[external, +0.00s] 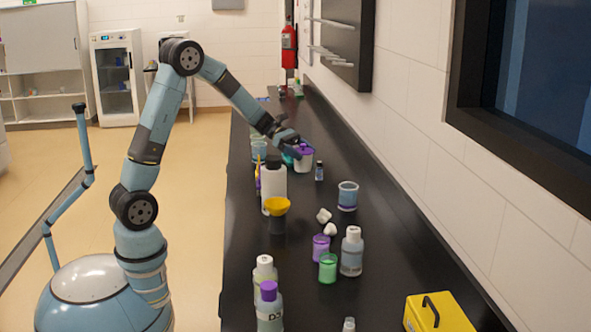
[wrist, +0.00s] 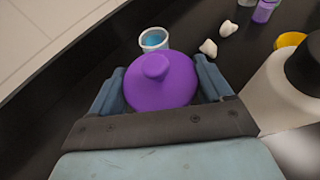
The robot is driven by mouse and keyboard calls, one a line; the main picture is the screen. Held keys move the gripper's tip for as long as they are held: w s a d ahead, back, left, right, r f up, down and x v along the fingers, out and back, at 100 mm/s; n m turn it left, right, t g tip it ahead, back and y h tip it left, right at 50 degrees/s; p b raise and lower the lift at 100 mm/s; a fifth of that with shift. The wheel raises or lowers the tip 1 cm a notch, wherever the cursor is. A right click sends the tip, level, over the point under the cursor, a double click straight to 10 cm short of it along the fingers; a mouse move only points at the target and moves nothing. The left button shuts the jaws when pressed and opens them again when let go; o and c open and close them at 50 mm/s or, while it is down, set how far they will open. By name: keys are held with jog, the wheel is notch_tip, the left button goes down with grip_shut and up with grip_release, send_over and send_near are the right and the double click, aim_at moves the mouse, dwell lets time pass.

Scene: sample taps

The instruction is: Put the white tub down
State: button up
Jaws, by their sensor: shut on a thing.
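The white tub (external: 304,162) with a purple lid is in my gripper (external: 299,146), over the middle of the black bench in the external view. In the wrist view its round purple lid (wrist: 162,82) with a knob sits between the two blue fingers of my gripper (wrist: 160,84), which are shut on it from both sides. The lid hides the tub's body in the wrist view. I cannot tell whether the tub's base touches the bench (external: 400,268).
A small dark-capped vial (external: 319,171) stands just right of the tub. A large white bottle (external: 272,186) is close on the left and nearer the camera. Bare bench lies to the right.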

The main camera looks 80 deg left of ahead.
jog(key=s+d+r+m+g+h, duration=0.15)
jog(key=s+d, duration=0.25)
jog(key=s, duration=1.3)
jog(key=s+d+r+m+g+h, duration=0.1)
jog(key=s+d+m+g+h, duration=0.2)
jog(key=s, duration=1.4)
jog(key=shift+m+y, duration=0.25)
jog(key=shift+y, duration=0.4)
jog(key=shift+w+a+f, duration=0.65)
jog(key=shift+w+f, duration=1.5)
jog(key=shift+f, duration=0.05)
jog(key=shift+w+a+f, duration=0.65)
jog(key=shift+w+f, duration=1.45)
jog(key=shift+f, duration=0.15)
jog(key=shift+w+a+f, duration=0.65)
jog(key=shift+w+f, duration=1.5)
jog(key=shift+f, duration=0.05)
jog(key=o, duration=1.3)
